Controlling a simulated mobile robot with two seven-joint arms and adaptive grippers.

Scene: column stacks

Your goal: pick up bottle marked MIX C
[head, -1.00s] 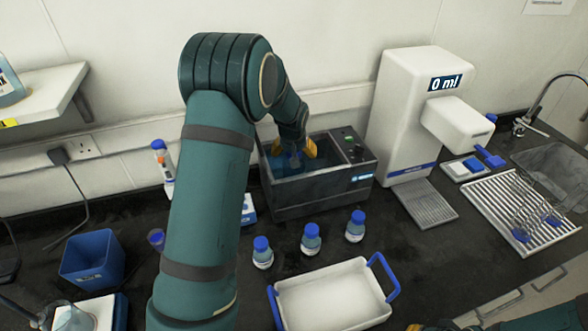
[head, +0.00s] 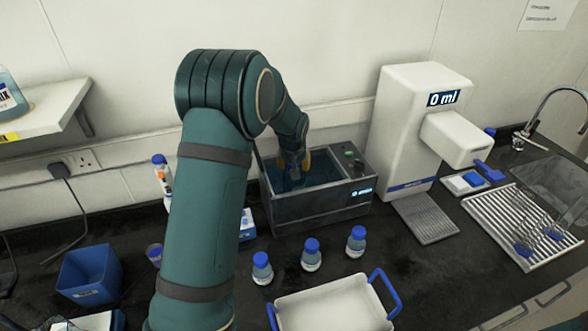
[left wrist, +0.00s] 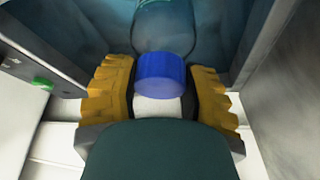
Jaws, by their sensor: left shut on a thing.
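My left gripper (head: 293,168) reaches down into the dark water bath (head: 325,211). In the left wrist view its yellow fingers (left wrist: 160,92) are shut on a clear bottle (left wrist: 165,32) with a blue cap (left wrist: 160,72). The bottle is in the bath, its body showing through bluish water; no label on it is readable. Three blue-capped bottles stand in front of the bath: left (head: 262,272), middle (head: 311,259) and right (head: 356,244). Their labels are too small to read. A bottle on the wall shelf (head: 10,103) has a label partly reading MIX. My right gripper is out of view.
A white tray with blue handles (head: 335,305) lies at the front. The white dispenser reading 0 ml (head: 412,125) stands right of the bath, near a drying rack (head: 497,225) and sink. A blue bin (head: 88,277) is at left.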

